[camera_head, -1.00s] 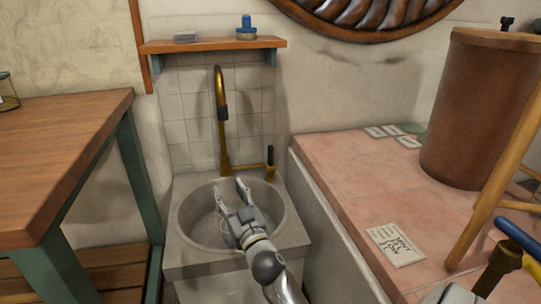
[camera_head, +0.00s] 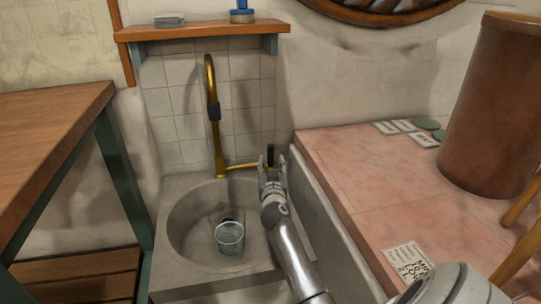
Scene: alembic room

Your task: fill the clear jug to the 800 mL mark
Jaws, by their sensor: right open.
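The clear jug (camera_head: 229,238) stands in the round stone sink (camera_head: 183,240), toward its front. It is small in view, so I cannot read its marks or tell the water level. The brass tap (camera_head: 211,85) rises behind the sink, and no stream shows under its spout. A brass side pipe leads right to a dark upright lever (camera_head: 270,153). My right gripper (camera_head: 272,163) is open at this lever, one finger on each side of it in the picture. I cannot tell whether they touch it. My left gripper is out of view.
A wooden shelf (camera_head: 200,31) hangs above the tap. A wooden table (camera_head: 50,135) stands on the left. A pink tiled counter (camera_head: 360,175) on the right carries a large brown vessel (camera_head: 490,110) and a note card (camera_head: 407,260).

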